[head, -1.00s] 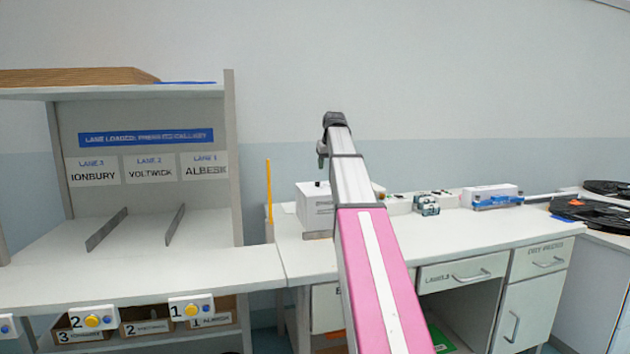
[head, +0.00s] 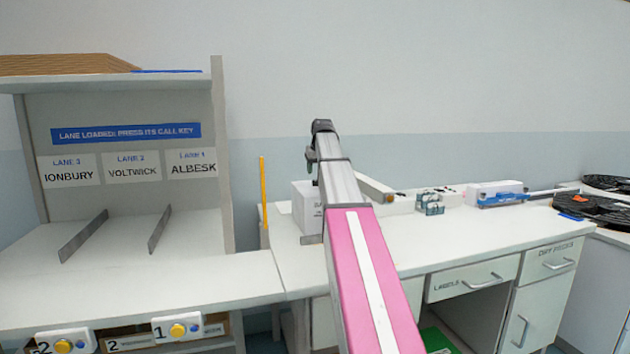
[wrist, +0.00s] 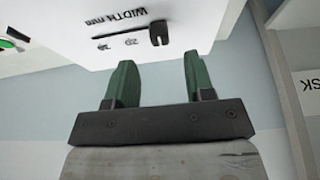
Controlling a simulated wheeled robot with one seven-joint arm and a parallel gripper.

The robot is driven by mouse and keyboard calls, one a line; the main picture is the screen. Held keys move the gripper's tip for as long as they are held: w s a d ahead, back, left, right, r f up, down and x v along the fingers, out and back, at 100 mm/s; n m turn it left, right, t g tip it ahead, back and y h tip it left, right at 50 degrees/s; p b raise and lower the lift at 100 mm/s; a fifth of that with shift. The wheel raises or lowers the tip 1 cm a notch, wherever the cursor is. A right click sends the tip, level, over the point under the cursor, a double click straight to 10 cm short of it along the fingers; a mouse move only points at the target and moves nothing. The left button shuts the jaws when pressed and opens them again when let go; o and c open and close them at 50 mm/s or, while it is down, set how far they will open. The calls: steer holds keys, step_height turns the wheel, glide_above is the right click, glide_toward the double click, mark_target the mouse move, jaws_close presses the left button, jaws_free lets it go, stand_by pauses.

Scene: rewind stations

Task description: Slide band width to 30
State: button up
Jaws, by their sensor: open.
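In the wrist view, a white panel (wrist: 190,20) carries an upside-down "WIDTH mm" label and a thin dark slot (wrist: 120,34) with small numbers along it. One number reads 20; the others are hard to read. A dark slider knob (wrist: 158,33) stands at the slot's right end in this view. My gripper (wrist: 157,62) is open, its two green fingers apart and pointing at the panel, with the knob beyond the gap between them. No contact shows. In the head view, a white box (head: 305,208) is partly hidden behind my arm; the slider cannot be seen there.
A yellow post (head: 263,190) stands left of the box. A lane shelf (head: 218,150) stands at left, with call keys (head: 178,330) below.

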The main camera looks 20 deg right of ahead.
mark_target(315, 183)
steer(key=shift+x, duration=2.6)
steer(key=shift+c, duration=0.3)
jaws_close()
steer(key=shift+w+d, duration=0.1)
